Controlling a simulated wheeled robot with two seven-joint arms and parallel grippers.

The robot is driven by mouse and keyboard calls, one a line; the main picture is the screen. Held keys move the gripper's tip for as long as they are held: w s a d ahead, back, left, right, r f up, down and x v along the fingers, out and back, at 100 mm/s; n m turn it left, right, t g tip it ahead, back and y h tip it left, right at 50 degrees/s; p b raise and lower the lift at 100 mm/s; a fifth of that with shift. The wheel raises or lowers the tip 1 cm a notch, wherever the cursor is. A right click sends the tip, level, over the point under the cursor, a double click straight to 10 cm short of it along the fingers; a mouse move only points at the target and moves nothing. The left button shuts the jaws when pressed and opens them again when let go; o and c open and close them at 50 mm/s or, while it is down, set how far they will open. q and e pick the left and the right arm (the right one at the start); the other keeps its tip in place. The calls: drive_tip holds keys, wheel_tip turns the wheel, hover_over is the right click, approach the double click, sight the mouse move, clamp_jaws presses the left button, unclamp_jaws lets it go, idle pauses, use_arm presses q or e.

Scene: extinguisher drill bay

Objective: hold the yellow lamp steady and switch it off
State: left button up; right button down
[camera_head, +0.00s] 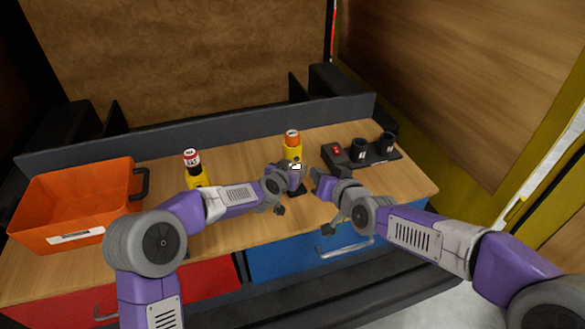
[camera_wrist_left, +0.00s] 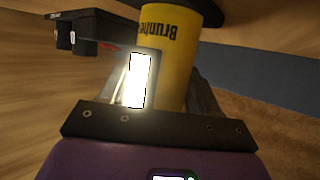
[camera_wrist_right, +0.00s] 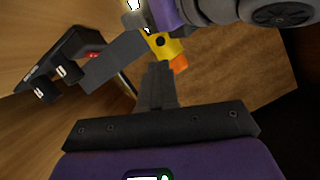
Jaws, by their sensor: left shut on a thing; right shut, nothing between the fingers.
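The yellow lamp (camera_head: 292,151) has an orange cap and stands upright on the bench. Its front panel (camera_wrist_left: 137,80) glows white in the left wrist view. My left gripper (camera_head: 293,177) is shut on the lamp's body, which also shows in the left wrist view (camera_wrist_left: 172,55). My right gripper (camera_head: 316,181) is shut and empty, just right of the lamp. In the right wrist view its fingertips (camera_wrist_right: 160,66) appear close to the lamp's orange cap (camera_wrist_right: 179,64) and a dark round spot on the yellow body; I cannot tell whether they touch.
A black holder (camera_head: 345,159) with a red switch and two dark cups stands right of the lamp. A yellow can (camera_head: 195,175) with a red, white and black top stands left, behind my left arm. An orange bin (camera_head: 75,200) fills the bench's left end. A low rim backs the bench.

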idle(0.4)
drive_tip(key=shift+s+d+r+m+g+y, duration=0.2)
drive_tip(key=shift+s+d+m, duration=0.45)
drive_tip(key=shift+m, duration=1.3)
drive_tip(key=shift+s+d+r+m+g+y, duration=0.15)
drive_tip(key=shift+s+d+m, duration=0.55)
drive_tip(key=shift+m, duration=1.3)
drive_tip(key=shift+s+d+r+m+g+y, duration=0.2)
drive_tip(key=shift+s+d+m, duration=0.45)
drive_tip(key=shift+m, duration=1.3)
drive_tip(key=shift+w+a+f, duration=0.15)
drive_tip(key=shift+a, duration=0.1)
approach(298, 161)
drive_tip(key=shift+f, duration=0.55)
drive_tip(key=shift+r+x, duration=0.15)
drive_tip(key=shift+x, duration=0.85)
drive_tip(key=shift+r+x, duration=0.2)
drive_tip(key=shift+x, duration=0.8)
drive_tip(key=shift+r+x, duration=0.15)
drive_tip(key=shift+x, duration=0.85)
